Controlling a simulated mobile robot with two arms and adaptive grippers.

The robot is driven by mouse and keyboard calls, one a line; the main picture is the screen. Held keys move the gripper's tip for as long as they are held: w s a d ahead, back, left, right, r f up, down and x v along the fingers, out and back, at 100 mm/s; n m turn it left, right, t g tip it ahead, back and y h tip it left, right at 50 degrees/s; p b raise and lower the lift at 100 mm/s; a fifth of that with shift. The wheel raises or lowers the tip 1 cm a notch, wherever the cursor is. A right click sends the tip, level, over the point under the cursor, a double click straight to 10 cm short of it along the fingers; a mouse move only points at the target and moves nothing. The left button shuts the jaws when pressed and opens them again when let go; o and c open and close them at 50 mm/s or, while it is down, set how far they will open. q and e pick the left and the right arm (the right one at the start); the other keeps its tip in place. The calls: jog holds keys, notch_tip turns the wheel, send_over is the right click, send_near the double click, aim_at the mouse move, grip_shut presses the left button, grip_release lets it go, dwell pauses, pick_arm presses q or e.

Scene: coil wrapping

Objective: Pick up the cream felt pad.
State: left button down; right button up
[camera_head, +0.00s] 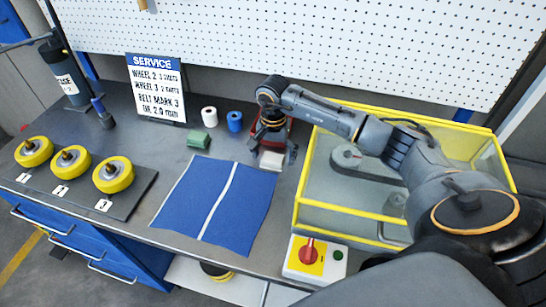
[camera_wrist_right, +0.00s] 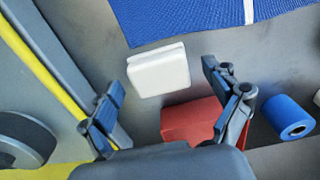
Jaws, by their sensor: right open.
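The cream felt pad (camera_wrist_right: 158,72) is a small pale block lying on the grey bench in the right wrist view. It also shows in the head view (camera_head: 271,160), just below my right gripper (camera_head: 268,140). In the wrist view my right gripper (camera_wrist_right: 172,106) is open, with one finger on each side of the picture and the pad ahead between them. The pad is apart from both fingers. A red block (camera_wrist_right: 190,120) lies close to the pad, partly hidden by the gripper. My left gripper does not show.
A blue cloth (camera_head: 215,203) with a white stripe lies near the pad. A green block (camera_head: 198,139), a white roll (camera_head: 209,116) and a blue roll (camera_head: 234,121) stand to the left. A yellow-edged clear enclosure (camera_head: 305,165) stands to the right.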

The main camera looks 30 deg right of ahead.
jog(key=shift+f, duration=0.15)
jog(key=c, duration=1.3)
jog(key=shift+r+b, duration=0.3)
notch_tip(320, 180, up, 2)
jog(key=shift+w+d+b, duration=0.1)
jog(key=shift+b, duration=0.8)
jog(key=shift+s+a+r+b, duration=0.65)
jog(key=shift+s+a+r, duration=0.75)
jog(key=shift+a+r, duration=0.45)
jog(key=shift+s+a+r+b, duration=0.6)
jog(key=shift+s+a+r, duration=0.95)
jog(key=shift+a, duration=0.45)
jog(key=shift+s+a+r+b, duration=0.65)
jog(key=shift+s+a+r, duration=0.65)
jog(key=shift+a+r, duration=0.6)
